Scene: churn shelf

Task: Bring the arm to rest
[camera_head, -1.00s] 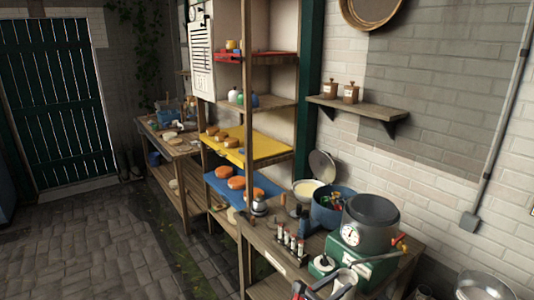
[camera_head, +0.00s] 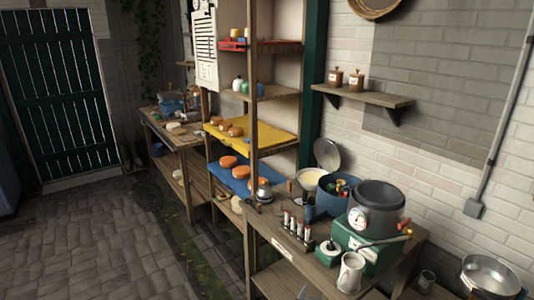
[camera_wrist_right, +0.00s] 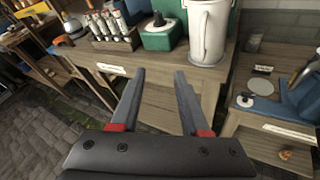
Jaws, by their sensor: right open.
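My right gripper (camera_wrist_right: 159,76) is open and empty in the right wrist view. Its two grey fingers, red at the base, point toward the front of the wooden bench (camera_wrist_right: 165,75), with clear space between them. In the head view only a small grey part of it shows at the bottom edge, left of the white jug (camera_head: 351,272). The jug stands upright on the bench in front of a green scale (camera_head: 356,243), and it also shows in the right wrist view (camera_wrist_right: 207,32), apart from the fingers. My left gripper is not in view.
A rack of small bottles (camera_head: 297,228), a blue pot (camera_head: 335,195) and a grey pot on the scale (camera_head: 377,208) crowd the bench. Shelves with orange cheeses (camera_head: 228,161) stand behind. A metal bowl (camera_head: 490,276) is at lower right. The paved floor (camera_head: 100,240) at left is clear.

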